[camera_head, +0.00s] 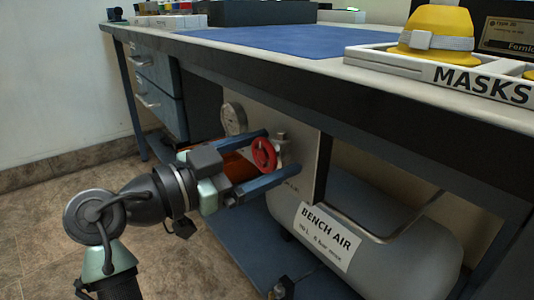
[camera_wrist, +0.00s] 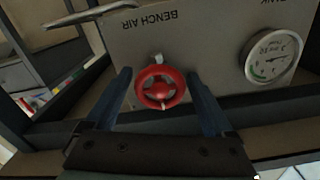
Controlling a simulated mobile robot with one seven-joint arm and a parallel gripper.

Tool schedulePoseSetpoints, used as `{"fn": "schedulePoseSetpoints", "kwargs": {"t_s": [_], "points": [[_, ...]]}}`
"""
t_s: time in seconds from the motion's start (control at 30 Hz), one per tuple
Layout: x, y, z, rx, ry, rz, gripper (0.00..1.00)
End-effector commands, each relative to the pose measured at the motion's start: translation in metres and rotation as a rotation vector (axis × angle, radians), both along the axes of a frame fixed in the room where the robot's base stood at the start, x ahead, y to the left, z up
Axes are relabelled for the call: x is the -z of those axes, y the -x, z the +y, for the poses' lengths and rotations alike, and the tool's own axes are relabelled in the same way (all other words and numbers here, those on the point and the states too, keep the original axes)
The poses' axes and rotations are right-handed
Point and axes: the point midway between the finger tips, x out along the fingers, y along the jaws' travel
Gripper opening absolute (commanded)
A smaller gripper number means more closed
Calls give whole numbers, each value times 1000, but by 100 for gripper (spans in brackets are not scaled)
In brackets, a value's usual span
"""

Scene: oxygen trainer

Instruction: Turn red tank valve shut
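The red tank valve is a small round handwheel (camera_head: 264,154) on a short metal stem, fixed to a grey panel (camera_head: 299,140) under the bench. My gripper (camera_head: 268,160) reaches in from the left, with one blue finger above the wheel and one below it. In the wrist view the red wheel (camera_wrist: 160,88) lies between the two blue fingers (camera_wrist: 163,92), with a visible gap on each side. The fingers are open and do not appear to touch the wheel. A small pale mark shows at the wheel's lower rim in the wrist view.
A round pressure gauge (camera_head: 233,119) sits on the panel near the valve; it also shows in the wrist view (camera_wrist: 271,58). A grey tank labelled BENCH AIR (camera_head: 400,245) lies below. The bench top (camera_head: 230,41) overhangs the valve. Blue drawers (camera_head: 160,98) stand at left.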

Motion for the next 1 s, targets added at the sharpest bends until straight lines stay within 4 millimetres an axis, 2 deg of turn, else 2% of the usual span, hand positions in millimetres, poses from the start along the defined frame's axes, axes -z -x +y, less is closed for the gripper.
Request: {"fn": "schedulePoseSetpoints", "kwargs": {"t_s": [0.33, 0.47, 0.8, 1.0], "points": [[-1, 0, 1, -1, 2, 1, 98], [-2, 6, 9, -2, 3, 4, 98], [-5, 48, 68, -5, 3, 3, 98], [-3, 68, 94, -3, 3, 3, 98]]}}
